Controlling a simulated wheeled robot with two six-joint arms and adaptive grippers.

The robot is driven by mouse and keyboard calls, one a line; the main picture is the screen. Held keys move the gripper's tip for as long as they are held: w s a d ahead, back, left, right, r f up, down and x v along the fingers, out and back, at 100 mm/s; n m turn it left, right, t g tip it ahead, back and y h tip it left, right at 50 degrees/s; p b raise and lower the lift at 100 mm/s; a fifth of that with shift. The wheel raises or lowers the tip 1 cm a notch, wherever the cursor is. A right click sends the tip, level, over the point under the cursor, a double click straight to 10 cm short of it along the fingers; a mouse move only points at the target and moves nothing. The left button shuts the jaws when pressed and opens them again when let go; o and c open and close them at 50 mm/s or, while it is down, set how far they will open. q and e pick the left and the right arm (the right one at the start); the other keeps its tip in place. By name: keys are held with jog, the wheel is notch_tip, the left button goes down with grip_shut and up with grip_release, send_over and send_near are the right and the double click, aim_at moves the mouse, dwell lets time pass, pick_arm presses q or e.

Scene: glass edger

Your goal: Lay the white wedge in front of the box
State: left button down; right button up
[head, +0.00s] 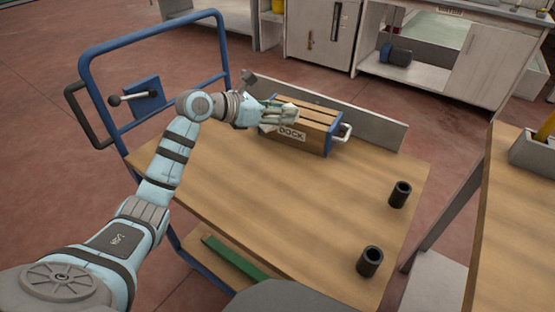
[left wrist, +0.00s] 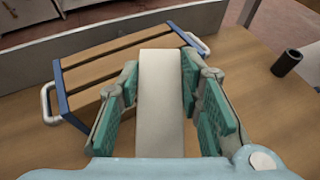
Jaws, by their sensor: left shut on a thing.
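The box (head: 316,142) is wooden with slats on top, blue end plates, white handles and a label reading "DOCK". It stands at the back of the wooden cart top and also shows in the left wrist view (left wrist: 120,62). My left gripper (head: 288,113) is at the box's left part, overlapping its front and top edge in the head view. In the left wrist view the gripper (left wrist: 160,95) is shut on the white wedge (left wrist: 161,105), a pale strip between its green pads. The wedge's far end overlaps the box there; I cannot tell whether they touch. My right gripper is out of view.
The wooden cart top (head: 290,205) is bare in front of the box. Two black tubes (head: 400,194) (head: 370,261) stand near its right side. A grey backboard (head: 375,129) rises behind the box. A blue rail (head: 150,37) is at the left, another table (head: 520,230) at the right.

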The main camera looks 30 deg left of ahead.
pick_arm(q)
jog(key=b, duration=0.1)
send_over(281, 157)
notch_tip(281, 157, down, 5)
jog(key=shift+f+b, duration=0.35)
jog(key=shift+f, duration=0.55)
notch_tip(281, 157, down, 5)
jog(key=shift+s+f+b, duration=0.15)
jog(key=shift+f+b, duration=0.05)
jog(key=shift+b, duration=0.8)
jog(key=shift+f, duration=0.1)
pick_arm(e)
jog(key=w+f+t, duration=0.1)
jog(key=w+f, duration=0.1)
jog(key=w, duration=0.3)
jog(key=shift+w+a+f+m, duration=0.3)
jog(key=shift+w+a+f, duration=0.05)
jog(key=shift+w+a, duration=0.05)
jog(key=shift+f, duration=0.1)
pick_arm(q)
jog(key=c, duration=1.1)
grip_release()
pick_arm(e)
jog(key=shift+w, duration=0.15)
